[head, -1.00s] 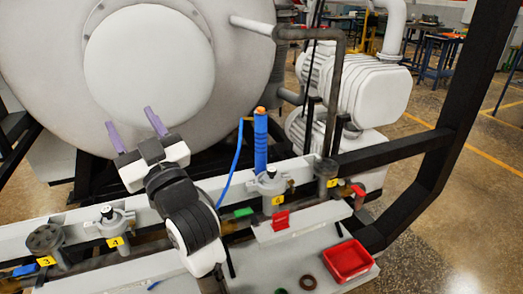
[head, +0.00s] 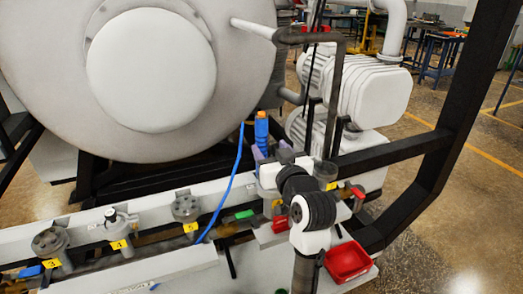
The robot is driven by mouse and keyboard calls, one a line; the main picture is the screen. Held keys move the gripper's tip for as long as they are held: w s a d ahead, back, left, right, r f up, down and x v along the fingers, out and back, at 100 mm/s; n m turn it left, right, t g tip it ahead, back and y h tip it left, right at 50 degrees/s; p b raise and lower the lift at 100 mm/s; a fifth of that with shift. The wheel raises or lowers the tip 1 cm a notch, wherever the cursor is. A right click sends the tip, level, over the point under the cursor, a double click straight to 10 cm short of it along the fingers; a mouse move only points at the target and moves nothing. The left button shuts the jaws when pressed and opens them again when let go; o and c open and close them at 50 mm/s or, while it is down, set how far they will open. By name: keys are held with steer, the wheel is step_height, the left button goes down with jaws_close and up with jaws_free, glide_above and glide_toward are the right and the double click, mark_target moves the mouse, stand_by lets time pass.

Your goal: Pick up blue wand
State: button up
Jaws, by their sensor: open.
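The blue wand (head: 262,130) stands upright behind the pipe rail, with an orange tip at its top. A blue cable (head: 232,175) hangs from it to the lower left. My gripper (head: 268,153) is open at the wand, with a purple finger showing beside the wand's lower part. The gripper hides the wand's lower end and the fitting below it. I cannot tell whether the wand is between the fingers or touching them.
The large white furnace vessel (head: 150,80) stands behind at the left, and a ribbed white pump (head: 370,90) at the right. Several valves (head: 185,207) line the rail. A dark frame beam (head: 455,110) rises at the right. A red tray (head: 347,262) is near the front.

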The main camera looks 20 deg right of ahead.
mark_target(264, 139)
steer(key=shift+w, duration=0.85)
steer(key=w+p, duration=0.3)
steer(key=w, duration=0.1)
steer(key=shift+w+r, duration=0.1)
steer(key=shift+r, duration=0.15)
steer(key=shift+w+f, duration=0.15)
steer(key=shift+w, duration=0.4)
jaws_close()
